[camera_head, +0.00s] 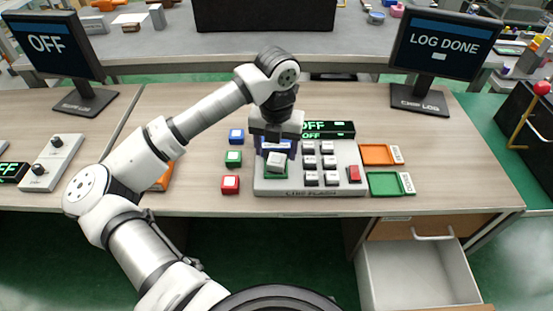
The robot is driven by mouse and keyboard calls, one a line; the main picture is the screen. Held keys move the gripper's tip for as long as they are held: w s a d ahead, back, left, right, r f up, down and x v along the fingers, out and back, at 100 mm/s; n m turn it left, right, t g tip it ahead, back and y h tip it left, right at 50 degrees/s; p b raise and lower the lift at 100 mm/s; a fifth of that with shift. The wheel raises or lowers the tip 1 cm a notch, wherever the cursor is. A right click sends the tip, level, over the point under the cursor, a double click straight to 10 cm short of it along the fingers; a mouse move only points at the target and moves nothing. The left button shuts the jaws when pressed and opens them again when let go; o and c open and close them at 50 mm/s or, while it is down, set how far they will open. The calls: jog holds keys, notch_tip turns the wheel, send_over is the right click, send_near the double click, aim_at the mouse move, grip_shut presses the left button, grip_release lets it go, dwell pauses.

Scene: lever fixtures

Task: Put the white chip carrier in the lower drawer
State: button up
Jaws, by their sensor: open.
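A small white block (276,161), which looks like the white chip carrier, sits on a green base at the left end of the grey programmer labelled "CHIP FLASH" (320,187). My gripper (277,147) points down just above and behind the block, with its fingers open. The fingers partly hide that end of the programmer, and I cannot tell whether they touch the block. The lower drawer (390,272), under the desk at the right, is pulled out, and its visible inside is empty. A wooden upper drawer front (395,229) with a handle is above it.
Blue (236,136), green (233,158) and red (230,184) carriers with pale tops stand left of the programmer. Orange (376,155) and green (385,184) trays lie to its right. A "LOG DONE" monitor (440,47) stands behind. The desk's right end is clear.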

aim_at(276, 159)
jog(key=shift+f, duration=1.55)
jog(key=shift+c, duration=0.3)
jog(key=c, duration=1.1)
notch_tip(276, 159, up, 10)
jog(key=shift+d+r+b, duration=0.1)
jog(key=shift+b, duration=0.55)
